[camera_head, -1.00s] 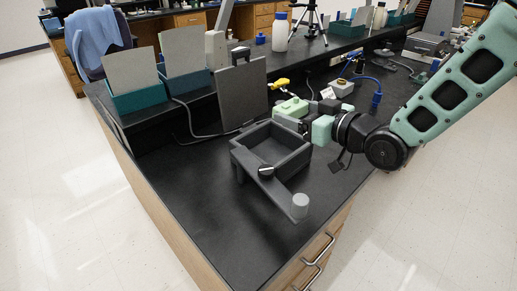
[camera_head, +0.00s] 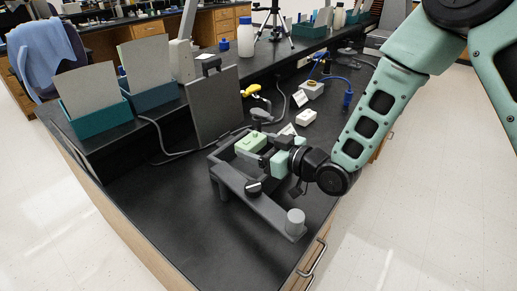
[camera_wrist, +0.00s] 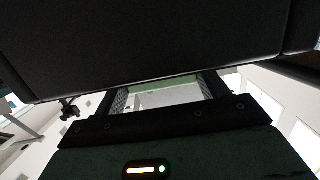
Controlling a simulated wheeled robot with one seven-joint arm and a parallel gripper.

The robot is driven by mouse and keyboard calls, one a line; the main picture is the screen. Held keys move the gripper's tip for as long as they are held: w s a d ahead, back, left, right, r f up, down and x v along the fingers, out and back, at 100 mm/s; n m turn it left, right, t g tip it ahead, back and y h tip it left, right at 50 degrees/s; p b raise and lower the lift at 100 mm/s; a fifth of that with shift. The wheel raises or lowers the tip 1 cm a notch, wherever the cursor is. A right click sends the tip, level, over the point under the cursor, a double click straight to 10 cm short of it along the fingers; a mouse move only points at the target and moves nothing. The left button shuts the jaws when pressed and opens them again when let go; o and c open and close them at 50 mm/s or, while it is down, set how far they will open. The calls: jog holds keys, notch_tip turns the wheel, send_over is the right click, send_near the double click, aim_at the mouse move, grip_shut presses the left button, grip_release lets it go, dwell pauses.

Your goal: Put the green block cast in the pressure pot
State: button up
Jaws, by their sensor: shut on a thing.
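The light green block cast (camera_head: 250,142) is in my gripper (camera_head: 265,154), held level over the back part of the open dark grey box that appears to be the pressure pot (camera_head: 225,178). The pot's inside is partly hidden by the block and gripper. I cannot tell whether the block touches the pot's floor or walls. A large dark surface fills the top of that view.
A grey upright panel (camera_head: 213,105) stands right behind the pot. Small white items (camera_head: 306,117) and a yellow-handled tool (camera_head: 251,90) lie behind. The bench left of the pot is clear.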

jog(key=shift+f, duration=0.35)
jog(key=shift+f+b, duration=0.5)
jog(key=shift+b, duration=0.05)
jog(key=shift+f, duration=0.1)
jog(key=o, duration=1)
jog(key=shift+f, duration=0.1)
jog(key=shift+o, duration=0.2)
jog(key=shift+r+p, duration=0.45)
jog(key=shift+r, duration=0.05)
jog(key=v, duration=1.2)
jog(key=shift+r+b, duration=0.15)
jog(key=shift+b, duration=0.25)
